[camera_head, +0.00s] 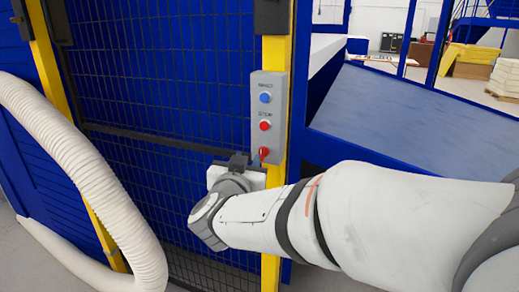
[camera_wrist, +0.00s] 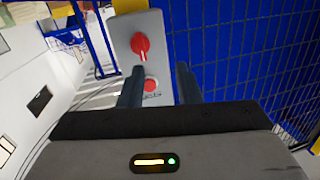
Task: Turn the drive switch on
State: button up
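The drive switch is a red rotary knob (camera_head: 263,153) at the bottom of a grey control box (camera_head: 283,110) on a yellow post. In the wrist view the red knob (camera_wrist: 141,44) lies just beyond the fingertips, towards the left one, with its pale-marked handle pointing down the picture. My gripper (camera_head: 240,160) is close to the box's lower end, beside the knob. In the wrist view my gripper (camera_wrist: 158,72) has two dark fingers apart, with nothing held between them. A red button (camera_wrist: 151,85) shows between the fingers. Whether a finger touches the box is unclear.
A blue button (camera_head: 265,98) and a red button (camera_head: 265,125) sit above the knob on the box. A blue mesh fence (camera_head: 165,80) stands left of the post. A white corrugated hose (camera_head: 100,180) curves at the left. A sloped blue-grey panel (camera_head: 410,120) lies right.

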aim_at(261, 149)
jog(key=w+d+h, duration=0.1)
jog(key=w+d+m+h+p, duration=0.1)
jog(key=w, duration=0.1)
jog(key=w+d+h, duration=0.1)
jog(key=w, duration=0.1)
jog(key=shift+w, duration=0.15)
dwell(0.4)
grip_shut()
dwell(0.4)
